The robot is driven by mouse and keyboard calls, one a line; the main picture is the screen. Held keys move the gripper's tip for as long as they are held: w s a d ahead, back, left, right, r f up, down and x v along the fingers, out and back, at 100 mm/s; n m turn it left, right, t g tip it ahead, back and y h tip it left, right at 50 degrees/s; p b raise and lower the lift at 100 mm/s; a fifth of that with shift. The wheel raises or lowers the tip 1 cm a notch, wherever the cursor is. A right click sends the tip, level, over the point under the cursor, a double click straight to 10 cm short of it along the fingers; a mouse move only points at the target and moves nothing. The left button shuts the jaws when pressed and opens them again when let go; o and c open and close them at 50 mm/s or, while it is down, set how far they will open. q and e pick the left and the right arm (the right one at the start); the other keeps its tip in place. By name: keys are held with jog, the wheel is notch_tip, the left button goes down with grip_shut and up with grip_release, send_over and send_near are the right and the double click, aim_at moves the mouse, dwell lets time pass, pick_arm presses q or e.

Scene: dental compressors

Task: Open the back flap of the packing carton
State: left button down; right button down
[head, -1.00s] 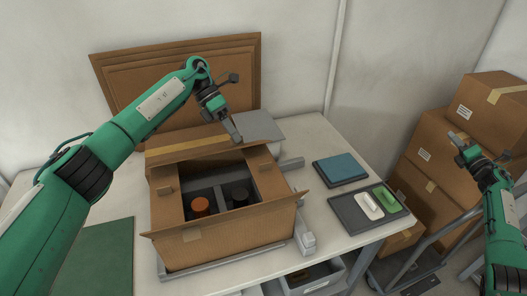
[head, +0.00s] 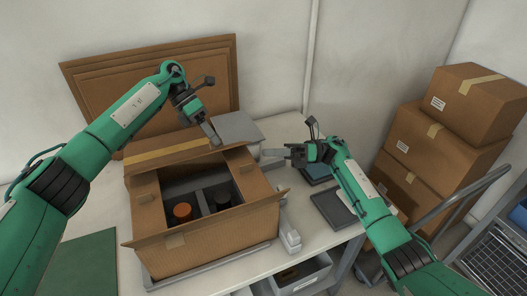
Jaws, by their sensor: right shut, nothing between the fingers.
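The open packing carton (head: 205,228) stands on the table. Its back flap (head: 165,156), with a yellow tape strip, lies along the far side of the opening; its exact tilt is hard to tell. The front flap (head: 165,240) is folded outward. Inside, an orange-topped item (head: 182,211) and a dark one (head: 222,198) sit between grey dividers. My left gripper (head: 215,140) points down at the right end of the back flap; contact and finger gap are unclear. My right gripper (head: 268,153) is shut and empty, pointing left, just right of the carton's back right corner.
A brown panel (head: 150,75) leans on the wall behind the carton. A grey plate (head: 238,127) lies behind it. A blue item (head: 318,173) and a dark tray (head: 330,207) are partly behind my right arm. Stacked boxes (head: 440,140) stand at right.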

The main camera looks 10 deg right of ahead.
jog(key=x, duration=0.8)
jog(key=shift+a, duration=0.25)
pick_arm(q)
jog(key=shift+f, duration=0.1)
pick_arm(e)
jog(key=shift+w+a+r, duration=0.1)
jog(key=shift+w+r, duration=0.4)
jog(key=shift+r, duration=0.25)
pick_arm(q)
jog(key=c, duration=1.6)
grip_release()
jog(key=shift+f, duration=0.1)
jog(key=shift+c, duration=0.2)
pick_arm(e)
jog(key=shift+w, duration=0.1)
pick_arm(q)
jog(key=shift+d, duration=0.1)
